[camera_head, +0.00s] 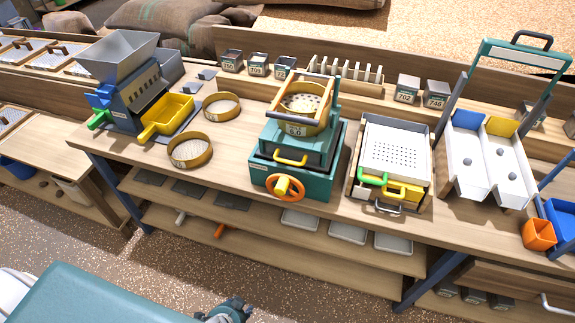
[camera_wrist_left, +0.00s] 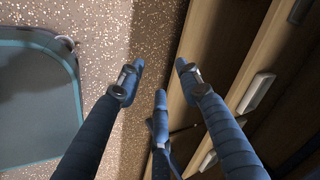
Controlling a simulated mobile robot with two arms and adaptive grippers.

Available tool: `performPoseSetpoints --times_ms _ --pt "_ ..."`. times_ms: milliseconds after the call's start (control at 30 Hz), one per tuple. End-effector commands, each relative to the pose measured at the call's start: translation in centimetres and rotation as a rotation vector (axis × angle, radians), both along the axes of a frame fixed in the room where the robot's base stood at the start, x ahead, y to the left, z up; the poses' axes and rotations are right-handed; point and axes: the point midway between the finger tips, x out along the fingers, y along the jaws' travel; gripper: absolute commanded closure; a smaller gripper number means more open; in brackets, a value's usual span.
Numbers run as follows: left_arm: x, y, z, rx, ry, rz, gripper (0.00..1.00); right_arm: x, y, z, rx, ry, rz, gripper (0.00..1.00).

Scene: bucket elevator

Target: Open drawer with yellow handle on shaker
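A teal machine (camera_head: 293,180) stands mid-bench in the head view, with a round sieve (camera_head: 303,108) strapped on top, a yellow handle (camera_head: 290,159) on its front and an orange handwheel (camera_head: 284,188) below. To its right is a box with a white perforated tray (camera_head: 397,150); a green handle (camera_head: 371,179), a yellow handle (camera_head: 404,190) and a grey handle show at its front. Which one is the shaker I cannot tell for certain. My left gripper (camera_wrist_left: 159,82) is open and empty in the left wrist view, its fingers apart. A dark gripper part shows at the head view's bottom edge, away from both machines. My right gripper is not identifiable.
A grey hopper machine (camera_head: 120,60) with a yellow tray (camera_head: 167,117) stands left, beside two loose sieves (camera_head: 190,151). A white two-channel chute (camera_head: 487,160) stands right, near an orange cup (camera_head: 538,235). A lower shelf (camera_head: 270,240) holds trays. Speckled floor lies in front.

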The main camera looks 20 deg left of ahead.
Motion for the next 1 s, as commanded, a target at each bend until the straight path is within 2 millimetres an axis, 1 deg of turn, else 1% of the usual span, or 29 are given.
performPoseSetpoints --times_ms 33,67,100,167,200,267,300,367,400,500,600,700,767,867,1000 --pt "3.3 -0.4 3.4 0.046 -0.074 -0.079 0.65 0.0 0.0 0.2 0.000 0.000 0.000 0.60" --pt "5.0 -0.8 5.4 0.076 -0.117 -0.126 0.65 0.0 0.0 0.3 0.000 0.000 0.000 0.60" --pt "7.2 -1.3 8.2 0.119 -0.175 -0.183 0.65 0.0 0.0 0.4 0.000 0.000 0.000 0.60" --pt "10.1 -2.1 12.7 0.184 -0.263 -0.262 0.65 0.0 0.0 0.5 0.000 0.000 0.000 0.60" --pt "11.8 -2.7 15.9 0.230 -0.323 -0.308 0.65 0.0 0.0 0.6 0.000 0.000 0.000 0.60" --pt "13.9 -3.7 21.0 0.298 -0.414 -0.370 0.65 0.0 0.0 0.7 0.000 0.000 0.000 0.60" --pt "15.0 -4.4 24.4 0.343 -0.475 -0.404 0.65 0.0 0.0 0.8 0.000 0.000 0.000 0.60" --pt "16.2 -5.3 29.3 0.404 -0.559 -0.443 0.65 0.0 0.0 0.9 0.000 0.000 0.000 0.60" --pt "16.7 -5.8 32.2 0.438 -0.608 -0.461 0.65 0.0 0.0 0.9 0.000 0.000 0.000 0.60" --pt "17.2 -6.6 38.0 0.508 -0.704 -0.487 0.65 0.0 0.0 1.0 0.000 0.000 0.000 0.60" --pt "17.2 -7.1 42.0 0.552 -0.769 -0.498 0.65 0.0 0.0 1.0 0.000 0.000 0.000 0.60" --pt "17.2 -7.3 44.0 0.575 -0.801 -0.500 0.65 0.0 0.0 1.1 0.000 0.000 0.000 0.60" --pt "17.5 -7.4 44.4 0.580 -0.809 -0.500 0.65 0.0 0.0 1.2 0.000 0.000 0.000 0.60" --pt "18.5 -7.3 44.4 0.583 -0.811 -0.500 0.65 0.0 0.0 1.6 0.000 0.000 0.000 0.60" --pt "20.9 -7.3 44.0 0.583 -0.811 -0.500 0.65 0.0 0.0 2.3 0.000 0.000 0.000 0.60"
